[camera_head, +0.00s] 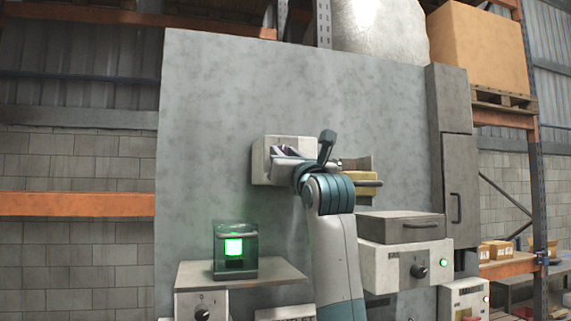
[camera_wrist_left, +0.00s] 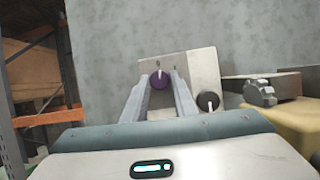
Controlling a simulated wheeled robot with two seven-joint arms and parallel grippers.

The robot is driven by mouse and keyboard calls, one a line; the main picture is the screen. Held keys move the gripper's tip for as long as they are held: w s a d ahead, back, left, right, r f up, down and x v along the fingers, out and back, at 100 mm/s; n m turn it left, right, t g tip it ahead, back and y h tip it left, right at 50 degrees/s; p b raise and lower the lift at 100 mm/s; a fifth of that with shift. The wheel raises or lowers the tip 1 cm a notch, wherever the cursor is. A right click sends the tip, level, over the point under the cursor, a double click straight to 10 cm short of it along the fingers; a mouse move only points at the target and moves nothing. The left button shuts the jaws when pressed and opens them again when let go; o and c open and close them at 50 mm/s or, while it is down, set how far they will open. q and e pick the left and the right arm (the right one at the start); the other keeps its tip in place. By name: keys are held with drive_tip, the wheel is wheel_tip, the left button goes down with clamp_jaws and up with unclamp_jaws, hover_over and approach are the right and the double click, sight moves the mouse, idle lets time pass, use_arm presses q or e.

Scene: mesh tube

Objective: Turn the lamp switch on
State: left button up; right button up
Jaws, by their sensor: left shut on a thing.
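A pale switch box (camera_head: 261,162) is mounted on the grey wall panel, left of centre in the head view. In the left wrist view the box (camera_wrist_left: 203,68) carries a purple knob (camera_wrist_left: 160,79) with a light pointer mark facing roughly up, and a dark knob (camera_wrist_left: 208,101) to its right. My left gripper (camera_wrist_left: 159,84) is shut on the purple knob, one finger on each side. In the head view my left gripper (camera_head: 287,154) and wrist partly cover the box. A dark box-shaped lamp (camera_head: 236,266) with a glowing green face stands below. My right gripper is not in view.
The lamp stands on a grey shelf (camera_head: 285,269). Right of my arm, a dark grey box with a handle (camera_head: 400,226) sits above a white unit with a knob (camera_head: 381,268) and green light. A tall grey cabinet (camera_head: 461,188) edges the panel. The panel's upper left is bare.

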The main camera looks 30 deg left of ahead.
use_arm(q)
drive_tip(key=shift+s+a+r+m+t+h+b, duration=0.1)
drive_tip(key=shift+m+t+h+b, duration=0.8)
drive_tip(key=shift+m, duration=1.35)
drive_tip(key=shift+s+a+f+m+t+h+b, duration=0.1)
drive_tip(key=shift+m+t+h+b, duration=0.25)
drive_tip(key=shift+m+h+b, duration=1.15)
drive_tip(key=shift+s+a+r+m+t+h+b, duration=0.1)
drive_tip(key=shift+m+t+h+b, duration=0.5)
drive_tip(key=shift+m+b, duration=1.65)
drive_tip(key=shift+m+p, duration=0.7)
drive_tip(key=shift+m, duration=0.1)
drive_tip(key=o, duration=1)
drive_tip(key=shift+o, duration=0.2)
drive_tip(key=shift+d, duration=0.1)
